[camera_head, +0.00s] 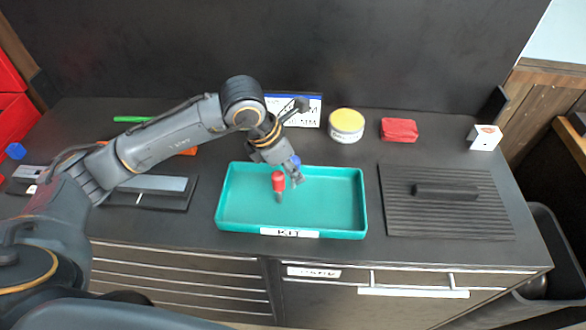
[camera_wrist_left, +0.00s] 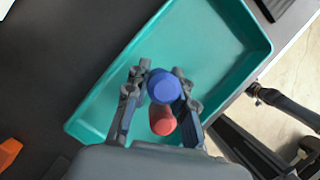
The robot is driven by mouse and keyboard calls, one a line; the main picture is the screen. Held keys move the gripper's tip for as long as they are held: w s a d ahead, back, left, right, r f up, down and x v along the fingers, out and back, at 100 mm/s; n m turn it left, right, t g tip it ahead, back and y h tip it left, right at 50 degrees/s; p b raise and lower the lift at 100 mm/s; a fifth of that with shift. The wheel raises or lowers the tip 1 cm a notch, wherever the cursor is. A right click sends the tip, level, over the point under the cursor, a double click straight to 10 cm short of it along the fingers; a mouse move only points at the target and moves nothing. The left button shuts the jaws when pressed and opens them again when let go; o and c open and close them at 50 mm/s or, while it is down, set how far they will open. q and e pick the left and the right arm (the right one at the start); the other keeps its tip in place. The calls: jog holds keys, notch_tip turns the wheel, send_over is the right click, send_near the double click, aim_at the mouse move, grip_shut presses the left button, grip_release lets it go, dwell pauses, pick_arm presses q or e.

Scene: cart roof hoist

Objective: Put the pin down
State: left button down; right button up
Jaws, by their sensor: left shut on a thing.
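My left gripper (camera_head: 296,180) reaches down over the teal tray (camera_head: 340,215), and its fingers are closed around a blue-headed pin (camera_head: 295,160). In the left wrist view the blue head (camera_wrist_left: 164,88) sits between the fingertips (camera_wrist_left: 161,82). A red-headed pin (camera_head: 278,182) with a grey shaft stands upright in the tray, just left of the fingertips in the head view. Its red head (camera_wrist_left: 162,121) also shows beside the blue one in the wrist view. The lower end of the blue-headed pin is hidden, so I cannot tell whether it touches the tray floor.
Behind the tray are a sign (camera_head: 305,117), a yellow-topped round tin (camera_head: 346,121) and a red pouch (camera_head: 399,130). A ribbed dark panel with a handle (camera_head: 450,215) lies to the right. A white box (camera_head: 484,137) stands at the far right. The tray's right half is clear.

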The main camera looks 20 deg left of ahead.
pick_arm(q)
jog(key=shift+f, duration=0.7)
pick_arm(e)
jog(key=shift+w+a+r, duration=0.15)
jog(key=shift+w+r, duration=0.15)
jog(key=shift+w, duration=0.2)
pick_arm(q)
jog(key=shift+f, duration=0.1)
pick_arm(e)
jog(key=shift+s+f, duration=0.1)
pick_arm(q)
jog(key=shift+f, duration=0.15)
jog(key=c, duration=1.1)
grip_release()
pick_arm(e)
jog(key=shift+s+f, duration=0.1)
jog(key=shift+s, duration=0.15)
